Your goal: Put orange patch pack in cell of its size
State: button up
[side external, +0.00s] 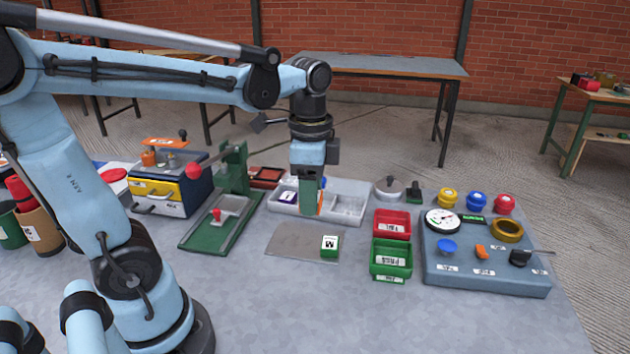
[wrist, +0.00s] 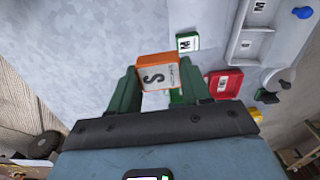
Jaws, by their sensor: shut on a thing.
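My gripper (side external: 309,203) points down and is shut on the orange patch pack. The pack (wrist: 157,70) shows between the green fingers in the wrist view, with a white label marked S. Only a thin orange sliver (side external: 320,203) of it shows in the side view. The light grey cell tray (side external: 350,188) lies behind the gripper in that view, and my fingers hide part of it. The tray also shows at the upper right of the wrist view (wrist: 238,52), with labelled cells. I cannot tell the pack's height over the table.
A green pack marked M (side external: 330,246) lies on a grey mat (side external: 292,244). A red bin (side external: 392,223), a green bin (side external: 391,258) and a blue panel (side external: 486,268) stand right; a green press (side external: 233,180) stands left.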

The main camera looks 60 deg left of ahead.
jog(key=shift+m, duration=0.9)
jog(key=w+a+f, duration=0.3)
jog(key=w, duration=0.2)
jog(key=w+a+f, duration=0.3)
jog(key=w+a, duration=0.1)
jog(key=w, duration=0.2)
jog(key=w+a+f, duration=0.3)
jog(key=w, duration=0.3)
jog(key=shift+w+a, duration=0.15)
jog(key=shift+a, duration=0.05)
jog(key=shift+f, duration=1.6)
jog(key=o, duration=1.1)
jog(key=shift+o, duration=0.5)
